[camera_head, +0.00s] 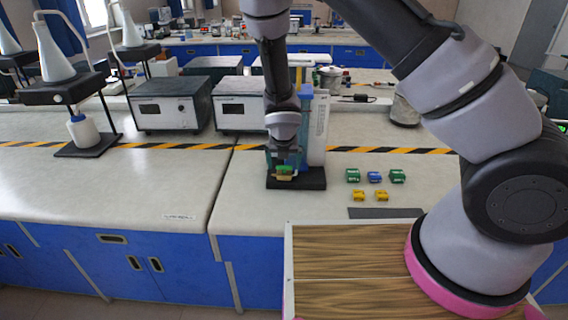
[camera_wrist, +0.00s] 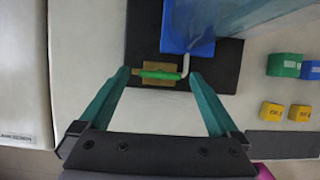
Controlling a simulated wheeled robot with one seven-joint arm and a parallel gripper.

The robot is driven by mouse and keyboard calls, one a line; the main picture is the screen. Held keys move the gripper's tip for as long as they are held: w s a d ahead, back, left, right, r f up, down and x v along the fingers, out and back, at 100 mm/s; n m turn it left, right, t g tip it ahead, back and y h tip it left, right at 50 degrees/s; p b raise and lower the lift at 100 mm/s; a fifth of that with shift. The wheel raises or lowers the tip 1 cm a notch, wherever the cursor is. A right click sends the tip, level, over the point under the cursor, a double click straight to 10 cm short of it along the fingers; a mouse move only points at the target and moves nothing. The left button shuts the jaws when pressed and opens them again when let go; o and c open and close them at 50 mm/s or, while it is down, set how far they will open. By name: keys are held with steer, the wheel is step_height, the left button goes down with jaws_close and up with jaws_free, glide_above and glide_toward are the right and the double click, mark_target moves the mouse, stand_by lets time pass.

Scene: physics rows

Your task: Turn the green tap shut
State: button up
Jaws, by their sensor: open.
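The green tap handle (camera_wrist: 160,75) lies across a tan base in the wrist view, with a pale bent pipe at its right end. It also shows small in the head view (camera_head: 285,169), low on the front of a blue container (camera_head: 305,95) that stands on a black base (camera_head: 297,183). My gripper (camera_wrist: 160,75) is open, with its teal fingers on the left and right of the handle. The fingertips are near the handle's two ends; I cannot tell whether they touch it. In the head view my gripper (camera_head: 285,165) partly hides the tap.
Several green, blue and yellow blocks (camera_head: 375,177) lie right of the black base. A dark flat strip (camera_head: 385,213) lies in front of them. Two grey instrument boxes (camera_head: 170,107) stand at the left. The bench top (camera_head: 250,205) in front of the base is clear.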

steer(key=c, duration=1.4)
steer(key=shift+o, duration=0.2)
steer(key=m, duration=0.2)
steer(key=m+h, duration=0.1)
steer(key=m, duration=0.1)
steer(key=shift+w+a+m+h, duration=0.1)
steer(key=shift+a+m+h, duration=0.1)
steer(key=shift+m+h, duration=0.1)
steer(key=m, duration=0.2)
steer(key=m+g+h, duration=0.1)
steer(key=m, duration=0.1)
steer(key=shift+w+a+m, duration=0.1)
steer(key=shift+a+m, duration=0.05)
steer(key=shift+m, duration=0.15)
steer(key=m+g, duration=0.1)
steer(key=m, duration=0.1)
steer(key=m+h, duration=0.1)
steer(key=m, duration=0.1)
steer(key=shift+w+a+g, duration=0.1)
steer(key=shift+w+g, duration=0.1)
steer(key=shift+g, duration=0.2)
steer(key=shift+w+m+g+h, duration=0.15)
steer(key=shift+m+g, duration=0.3)
steer(key=shift+m, duration=0.75)
steer(key=shift+m+g+h, duration=0.25)
steer(key=shift+m+g, duration=0.2)
steer(key=shift+m, duration=0.75)
